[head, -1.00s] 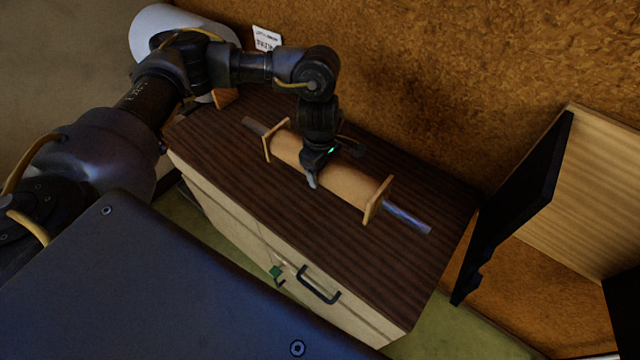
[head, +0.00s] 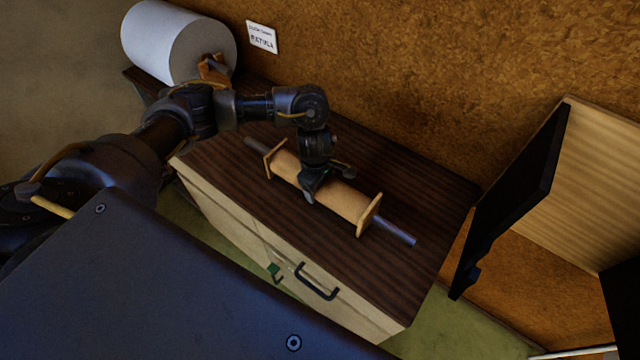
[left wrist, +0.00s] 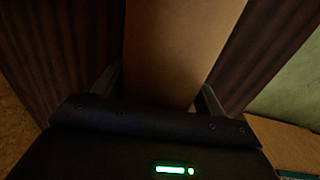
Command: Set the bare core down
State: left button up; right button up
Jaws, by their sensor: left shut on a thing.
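The bare core (head: 346,201) is a tan tube with a square wooden flange at each end and a grey metal rod through it. It lies lengthwise low over or on the dark striped top of the cabinet (head: 420,190); contact cannot be made out for certain. My left gripper (head: 309,196) is over the tube's middle, shut on it from above. In the left wrist view the tube (left wrist: 180,50) runs between the two fingers. My right gripper is not in view.
A large white roll (head: 180,45) stands at the back left, beside a small wall sign (head: 262,37). A black panel (head: 515,200) and an open wooden box (head: 590,190) are at the right. The cabinet top is free behind and right of the core.

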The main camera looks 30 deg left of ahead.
pick_arm(q)
jog(key=shift+r, duration=0.1)
jog(key=o, duration=1.5)
jog(key=shift+r, duration=0.15)
jog(key=r, duration=0.4)
jog(key=s+r, duration=0.1)
jog(key=r, duration=0.6)
jog(key=shift+s+r, duration=0.2)
jog(key=shift+r, duration=0.15)
